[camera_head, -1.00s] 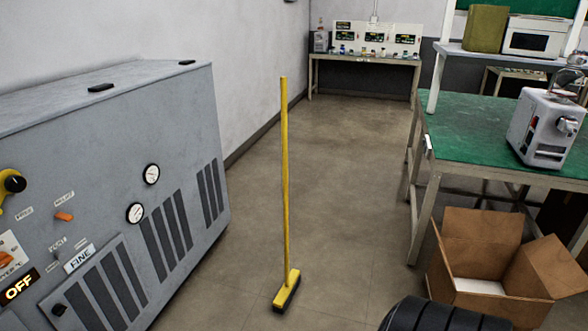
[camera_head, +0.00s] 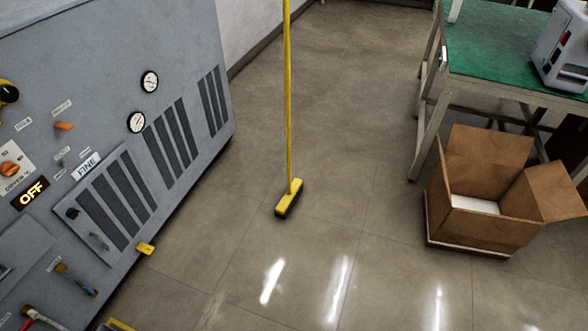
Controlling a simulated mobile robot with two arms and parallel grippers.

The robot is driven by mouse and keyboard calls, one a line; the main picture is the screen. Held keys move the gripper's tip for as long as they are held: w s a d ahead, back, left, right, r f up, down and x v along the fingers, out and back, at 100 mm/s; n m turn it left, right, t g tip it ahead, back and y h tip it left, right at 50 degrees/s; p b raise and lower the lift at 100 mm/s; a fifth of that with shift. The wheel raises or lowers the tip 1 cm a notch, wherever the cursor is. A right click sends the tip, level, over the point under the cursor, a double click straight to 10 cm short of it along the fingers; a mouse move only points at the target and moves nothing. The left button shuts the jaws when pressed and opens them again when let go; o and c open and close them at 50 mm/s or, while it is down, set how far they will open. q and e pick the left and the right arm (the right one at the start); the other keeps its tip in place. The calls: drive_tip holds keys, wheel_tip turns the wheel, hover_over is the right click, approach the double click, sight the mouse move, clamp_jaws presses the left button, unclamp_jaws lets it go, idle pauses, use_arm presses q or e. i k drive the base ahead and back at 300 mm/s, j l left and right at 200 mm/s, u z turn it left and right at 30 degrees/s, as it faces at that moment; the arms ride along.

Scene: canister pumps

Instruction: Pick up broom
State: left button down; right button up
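The yellow broom (camera_head: 288,110) stands upright on the floor near the middle of the view. Its yellow head (camera_head: 290,198) has dark bristles that touch the floor. The top of its handle is cut off by the upper edge of the picture. Neither of my grippers shows in the head view.
A large grey machine (camera_head: 110,110) with gauges, vents and an OFF display fills the left side. At the right are a green-topped table (camera_head: 500,50) and an open cardboard box (camera_head: 480,230) on the floor. The floor (camera_head: 330,270) around the broom is clear.

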sight(284, 207)
drive_tip(key=i+j, duration=0.3)
drive_tip(key=i, duration=0.2)
drive_tip(key=i+j+z, duration=0.1)
drive_tip(key=i+j, duration=0.15)
drive_tip(key=i, duration=0.25)
